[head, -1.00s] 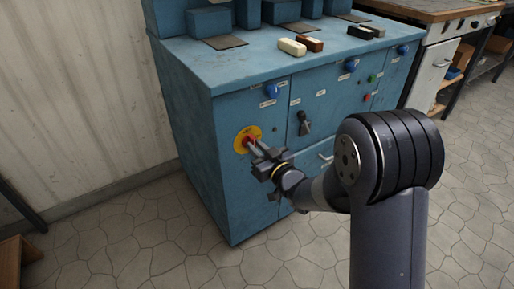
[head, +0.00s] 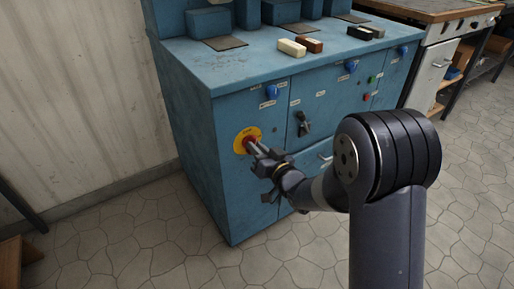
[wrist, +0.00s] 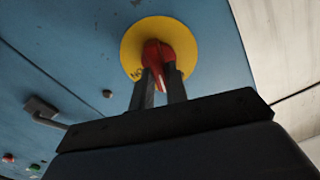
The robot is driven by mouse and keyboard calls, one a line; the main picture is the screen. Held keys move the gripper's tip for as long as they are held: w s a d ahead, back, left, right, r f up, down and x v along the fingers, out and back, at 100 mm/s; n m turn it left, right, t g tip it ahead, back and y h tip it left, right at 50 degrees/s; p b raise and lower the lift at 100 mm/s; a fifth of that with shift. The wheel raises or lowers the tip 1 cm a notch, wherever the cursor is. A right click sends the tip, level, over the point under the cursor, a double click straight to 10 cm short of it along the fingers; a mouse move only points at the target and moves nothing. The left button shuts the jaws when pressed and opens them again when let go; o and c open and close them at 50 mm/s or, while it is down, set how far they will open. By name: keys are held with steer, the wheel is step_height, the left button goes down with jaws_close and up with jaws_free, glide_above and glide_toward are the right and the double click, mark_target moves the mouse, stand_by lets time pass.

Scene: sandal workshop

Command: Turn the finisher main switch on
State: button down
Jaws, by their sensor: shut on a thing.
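The finisher is a blue cabinet (head: 222,150). Its main switch is a red handle on a round yellow plate (head: 240,137), low on the front at the left. In the wrist view the red handle (wrist: 165,52) stands out from the yellow plate (wrist: 130,47). My gripper (head: 256,147) reaches the switch from the front right. In the wrist view my gripper (wrist: 160,80) has its two fingers on either side of the handle, shut on it. The fingertips hide part of the handle, and in the head view most of it is covered.
Blue knobs (head: 271,91), a black lever (head: 303,124) and green and red buttons (head: 367,97) are on the same front. Blocks (head: 292,47) lie on the top. A workbench (head: 440,60) stands at the right. The floor (head: 140,235) at the front left is clear.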

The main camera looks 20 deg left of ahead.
steer(key=shift+w+d+f+m+p, duration=0.15)
steer(key=shift+m+p, duration=0.7)
steer(key=shift+m, duration=2.65)
steer(key=shift+w+f+m+p, duration=0.1)
steer(key=shift+m+p, duration=0.75)
steer(key=shift+m, duration=2.95)
steer(key=c, duration=1.4)
jaws_free()
steer(key=shift+s+d, duration=0.1)
steer(key=shift+s, duration=0.05)
